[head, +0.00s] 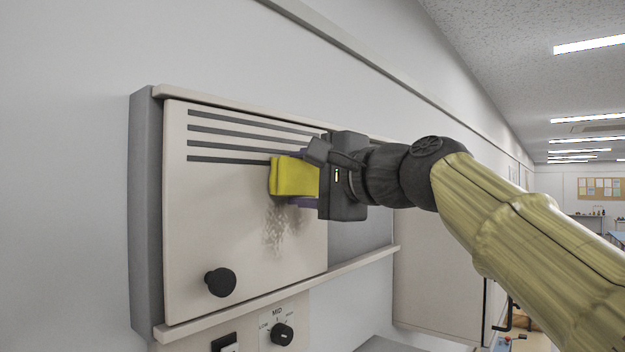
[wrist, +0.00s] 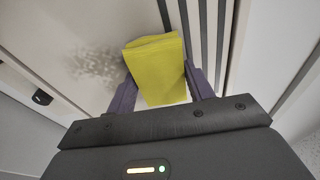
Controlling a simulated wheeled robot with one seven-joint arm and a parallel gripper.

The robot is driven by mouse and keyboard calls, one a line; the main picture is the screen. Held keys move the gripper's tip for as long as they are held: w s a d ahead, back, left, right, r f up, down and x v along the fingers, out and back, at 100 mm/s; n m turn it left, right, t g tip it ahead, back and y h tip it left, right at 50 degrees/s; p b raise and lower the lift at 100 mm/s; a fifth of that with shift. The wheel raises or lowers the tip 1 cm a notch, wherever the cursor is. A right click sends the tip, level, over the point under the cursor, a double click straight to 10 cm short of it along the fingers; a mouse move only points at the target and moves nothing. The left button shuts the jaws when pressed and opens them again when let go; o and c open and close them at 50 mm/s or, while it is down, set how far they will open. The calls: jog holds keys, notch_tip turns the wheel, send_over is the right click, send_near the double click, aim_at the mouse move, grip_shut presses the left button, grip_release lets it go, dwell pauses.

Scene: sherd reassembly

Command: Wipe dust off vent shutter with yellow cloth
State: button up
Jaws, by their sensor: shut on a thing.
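My gripper (wrist: 160,90) is shut on the folded yellow cloth (head: 291,176), which also shows between the two purple fingers in the wrist view (wrist: 155,68). The vent shutter (head: 215,225) is a cream panel with several dark slots along its top and a round black knob (head: 220,282) at its lower left. A grey-brown dust patch (head: 280,228) lies on the panel just below the cloth; in the wrist view it is to the left of the cloth (wrist: 97,66). The cloth is at or very close to the panel, just below the slots; I cannot tell whether it touches.
The shutter sits between an upper rail and a lower rail (head: 290,290), with a grey recess (head: 365,232) to its right. Below are a rotary dial (head: 282,334) and a rocker switch (head: 229,344). Another cream panel (head: 435,265) stands further right.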

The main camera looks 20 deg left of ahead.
aim_at(290, 259)
jog(key=shift+f+b, duration=1.6)
jog(key=shift+f, duration=0.05)
jog(key=shift+f+b, duration=1.5)
jog(key=shift+f, duration=0.05)
jog(key=shift+f+b, duration=1.6)
notch_tip(290, 259, down, 3)
jog(key=b, duration=0.3)
jog(key=shift+f, duration=0.15)
